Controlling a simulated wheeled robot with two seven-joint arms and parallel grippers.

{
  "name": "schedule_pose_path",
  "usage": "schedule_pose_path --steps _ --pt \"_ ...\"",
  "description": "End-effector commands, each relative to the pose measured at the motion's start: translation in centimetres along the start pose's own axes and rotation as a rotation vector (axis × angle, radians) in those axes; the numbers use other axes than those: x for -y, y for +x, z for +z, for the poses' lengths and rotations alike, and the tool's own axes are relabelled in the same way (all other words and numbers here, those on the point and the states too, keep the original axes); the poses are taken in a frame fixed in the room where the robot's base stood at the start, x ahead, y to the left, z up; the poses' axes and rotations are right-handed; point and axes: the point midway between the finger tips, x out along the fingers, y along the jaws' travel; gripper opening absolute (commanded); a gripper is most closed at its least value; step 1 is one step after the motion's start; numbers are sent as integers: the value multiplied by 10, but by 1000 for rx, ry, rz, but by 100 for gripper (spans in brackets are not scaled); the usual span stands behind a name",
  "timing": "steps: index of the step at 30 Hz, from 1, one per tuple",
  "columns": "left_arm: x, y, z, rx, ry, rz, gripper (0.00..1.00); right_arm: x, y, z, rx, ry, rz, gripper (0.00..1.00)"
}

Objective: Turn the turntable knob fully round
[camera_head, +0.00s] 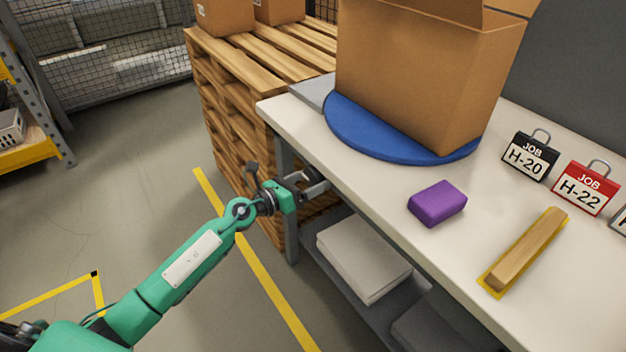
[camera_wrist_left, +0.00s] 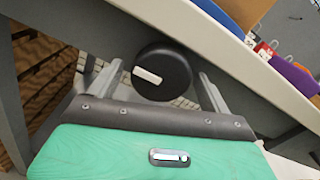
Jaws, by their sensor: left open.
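The turntable (camera_head: 370,140) is a blue disc on the bench with an open cardboard box (camera_head: 420,85) standing on it. The knob (camera_wrist_left: 170,78) is round and black with a white bar mark, below the bench edge in the left wrist view. The mark lies close to level, tilted slightly. My left gripper (camera_head: 318,185) is at the bench's near edge; in the left wrist view its open fingers (camera_wrist_left: 158,88) stand one on each side of the knob, with gaps visible. In the head view the knob is mostly hidden by the gripper. My right gripper is not in view.
On the bench (camera_head: 400,235) lie a purple block (camera_head: 437,203) and a wooden bar (camera_head: 527,250). Job tags (camera_head: 530,155) stand at the right. A bench leg (camera_head: 287,200) and a wooden pallet stack (camera_head: 235,120) are close to my gripper. The floor at left is clear.

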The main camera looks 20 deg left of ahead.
Motion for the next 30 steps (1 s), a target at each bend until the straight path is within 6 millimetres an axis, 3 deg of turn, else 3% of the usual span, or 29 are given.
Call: schedule_pose_path --steps 15,21,30 --pt "-1 -97 -4 -5 -1 1 82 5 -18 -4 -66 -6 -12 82" --pt "0 -119 -2 -3 -1 1 82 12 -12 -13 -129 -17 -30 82" --pt "0 -127 -1 -2 -1 0 82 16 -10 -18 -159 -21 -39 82"
